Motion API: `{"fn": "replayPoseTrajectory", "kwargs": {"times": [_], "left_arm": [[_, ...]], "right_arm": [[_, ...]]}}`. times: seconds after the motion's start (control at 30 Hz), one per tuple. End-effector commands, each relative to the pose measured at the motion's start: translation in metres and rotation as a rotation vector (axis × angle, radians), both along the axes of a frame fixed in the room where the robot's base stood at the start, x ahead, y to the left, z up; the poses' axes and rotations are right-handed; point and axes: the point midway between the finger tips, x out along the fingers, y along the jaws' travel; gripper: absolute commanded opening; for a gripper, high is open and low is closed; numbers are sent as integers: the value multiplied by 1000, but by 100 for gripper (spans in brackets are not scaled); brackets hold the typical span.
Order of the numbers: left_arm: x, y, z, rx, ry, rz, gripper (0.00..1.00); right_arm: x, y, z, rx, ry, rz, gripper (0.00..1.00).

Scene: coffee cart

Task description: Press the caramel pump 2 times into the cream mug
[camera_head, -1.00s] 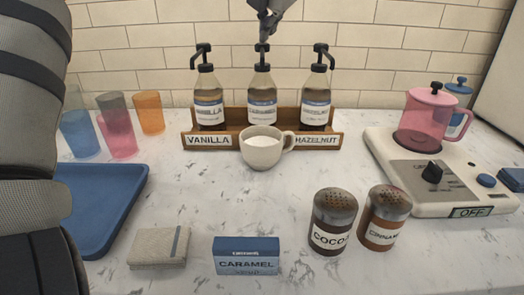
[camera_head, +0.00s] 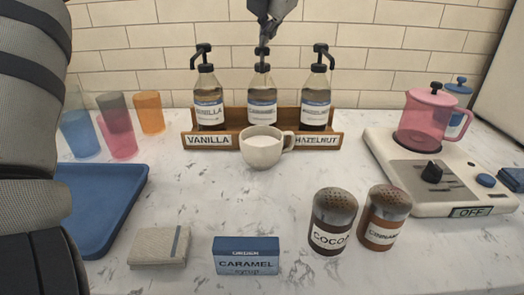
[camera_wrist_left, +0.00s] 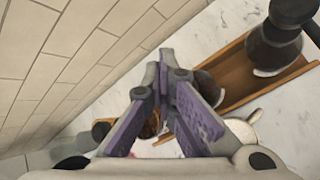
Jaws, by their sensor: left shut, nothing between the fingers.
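The caramel bottle (camera_head: 262,100) stands in the middle of the wooden rack (camera_head: 226,143), its dark pump head (camera_head: 262,51) at the top. My left gripper (camera_head: 265,40) is shut and empty, pointing down right at that pump head; whether they touch is hard to tell. Its closed fingers also show in the left wrist view (camera_wrist_left: 163,78). The cream mug (camera_head: 262,154) stands upright in front of the rack below the caramel bottle, with pale content and its handle to the right. It covers the rack's middle label and partly shows in the wrist view (camera_wrist_left: 242,130). My right gripper is not in view.
The vanilla bottle (camera_head: 209,105) and hazelnut bottle (camera_head: 315,105) flank the caramel one. Cups (camera_head: 118,135) and a blue tray (camera_head: 110,205) are left. A caramel box (camera_head: 246,262), shakers (camera_head: 333,222) and a pink jug on a cooker (camera_head: 428,122) stand in front and right.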

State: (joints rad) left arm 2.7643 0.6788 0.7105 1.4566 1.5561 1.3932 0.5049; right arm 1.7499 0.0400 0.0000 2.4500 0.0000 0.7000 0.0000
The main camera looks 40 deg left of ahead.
Motion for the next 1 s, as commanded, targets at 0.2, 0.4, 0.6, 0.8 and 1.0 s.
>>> {"fn": "replayPoseTrajectory", "kwargs": {"times": [0.2,0.4,0.6,0.8,1.0], "left_arm": [[0,1,6,0,5,2,0],[0,1,8,0,3,2,0],[0,1,33,1,0,3,0],[0,1,58,0,0,2,0],[0,0,68,0,1,0,0]], "right_arm": [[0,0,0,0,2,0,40],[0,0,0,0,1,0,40],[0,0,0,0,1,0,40],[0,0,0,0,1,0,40],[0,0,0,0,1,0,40]]}}
